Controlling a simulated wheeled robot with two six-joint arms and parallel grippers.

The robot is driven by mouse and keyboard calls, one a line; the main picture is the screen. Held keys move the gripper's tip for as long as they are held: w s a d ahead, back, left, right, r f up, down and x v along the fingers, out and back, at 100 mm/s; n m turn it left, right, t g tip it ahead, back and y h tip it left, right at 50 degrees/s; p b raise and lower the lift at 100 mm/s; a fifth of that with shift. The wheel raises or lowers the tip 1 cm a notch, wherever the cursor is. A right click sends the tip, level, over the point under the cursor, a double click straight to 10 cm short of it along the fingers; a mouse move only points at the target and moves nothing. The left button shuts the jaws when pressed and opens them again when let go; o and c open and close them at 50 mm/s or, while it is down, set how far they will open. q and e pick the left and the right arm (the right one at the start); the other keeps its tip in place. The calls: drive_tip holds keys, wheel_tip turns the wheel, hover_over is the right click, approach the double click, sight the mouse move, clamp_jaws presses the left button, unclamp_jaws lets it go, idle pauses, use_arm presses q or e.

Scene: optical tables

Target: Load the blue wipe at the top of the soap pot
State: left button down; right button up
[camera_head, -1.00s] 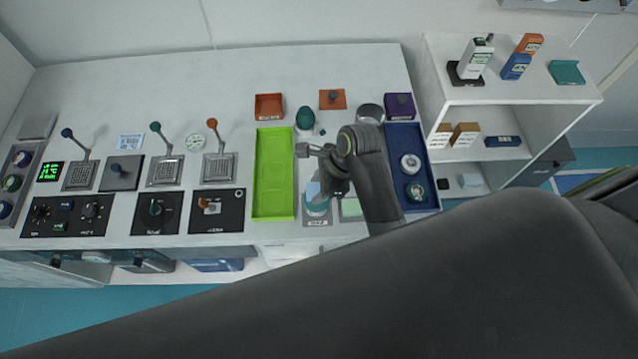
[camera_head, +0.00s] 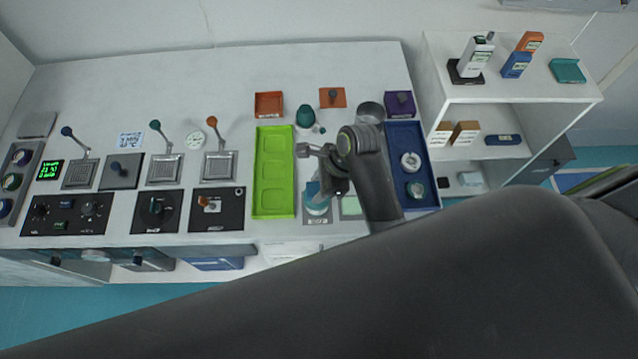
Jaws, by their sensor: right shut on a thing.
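My right gripper (camera_head: 325,183) reaches down over the front right of the table, next to the green tray. It is shut on the blue wipe (camera_head: 312,189), a small blue patch that shows just left of the fingers. The soap pot (camera_head: 317,207), pale with some teal, stands on a grey labelled mat right below the wipe. The gripper and wrist partly cover the wipe and the pot. I cannot tell whether the wipe touches the pot's top. My left gripper is not in view.
The bright green tray (camera_head: 257,205) lies close on the left. A blue tray (camera_head: 428,198) with round items lies to the right, behind my arm. A green-capped pot (camera_head: 305,116) and a metal cup (camera_head: 370,112) stand behind. Lever devices fill the table's left side.

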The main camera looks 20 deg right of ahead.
drive_tip(key=shift+r, duration=3.5)
drive_tip(key=shift+s+f, duration=0.1)
